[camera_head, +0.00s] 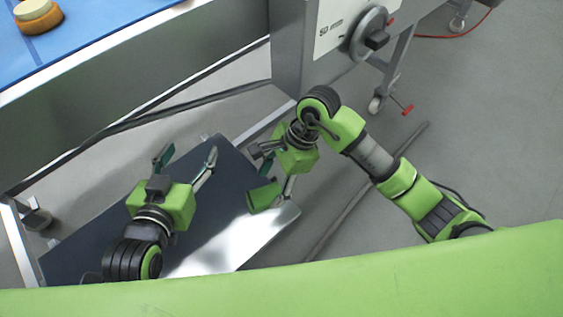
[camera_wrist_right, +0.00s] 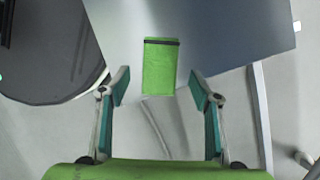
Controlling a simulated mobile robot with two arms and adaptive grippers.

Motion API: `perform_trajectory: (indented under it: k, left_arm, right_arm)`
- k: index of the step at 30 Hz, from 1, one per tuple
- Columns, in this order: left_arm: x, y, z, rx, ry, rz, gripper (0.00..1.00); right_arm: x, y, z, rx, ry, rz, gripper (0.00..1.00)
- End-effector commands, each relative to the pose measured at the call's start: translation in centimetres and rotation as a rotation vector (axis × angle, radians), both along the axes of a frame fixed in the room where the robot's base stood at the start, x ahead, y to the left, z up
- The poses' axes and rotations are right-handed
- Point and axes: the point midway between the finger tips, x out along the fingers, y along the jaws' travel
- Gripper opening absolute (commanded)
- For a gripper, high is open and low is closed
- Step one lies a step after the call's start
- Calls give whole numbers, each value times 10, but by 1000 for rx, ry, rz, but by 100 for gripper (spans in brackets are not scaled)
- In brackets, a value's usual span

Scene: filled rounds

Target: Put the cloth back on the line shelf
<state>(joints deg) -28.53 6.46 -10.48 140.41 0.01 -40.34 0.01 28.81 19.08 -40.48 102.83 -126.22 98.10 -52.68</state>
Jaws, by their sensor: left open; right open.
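A green folded cloth (camera_head: 264,196) with a dark band lies at the right end of a grey metal shelf (camera_head: 100,232), by its edge. In the right wrist view the cloth (camera_wrist_right: 160,70) is centred ahead of the fingers, at the shelf's near edge (camera_wrist_right: 255,60). I cannot tell how far it overhangs. My right gripper (camera_head: 272,172) is open and empty just above and beside the cloth; its fingers (camera_wrist_right: 160,92) stand apart on either side of the cloth's line. My left gripper (camera_head: 188,157) is open and empty over the shelf's left part.
A blue-topped conveyor (camera_head: 85,32) with a yellow and orange round (camera_head: 38,14) runs along the upper left. The floor at right is mostly clear.

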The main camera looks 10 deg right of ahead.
Motion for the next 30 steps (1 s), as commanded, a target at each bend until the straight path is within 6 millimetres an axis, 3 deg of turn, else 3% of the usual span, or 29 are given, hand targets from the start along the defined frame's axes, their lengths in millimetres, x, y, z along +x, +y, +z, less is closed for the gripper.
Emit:
perform_trajectory:
  k: [6,13,19,30]
  left_arm:
    - [-29,13,-41,53,228,16,59]
    - [-56,24,-70,91,392,28,59]
    - [-66,28,-78,102,446,31,59]
    - [-67,28,-79,103,449,32,59]
  right_arm:
    - [4,-15,38,-1,-3,-1,58]
    - [7,-26,65,-1,-2,-1,58]
    - [7,-29,73,1,0,0,58]
    - [7,-29,73,1,1,-1,58]
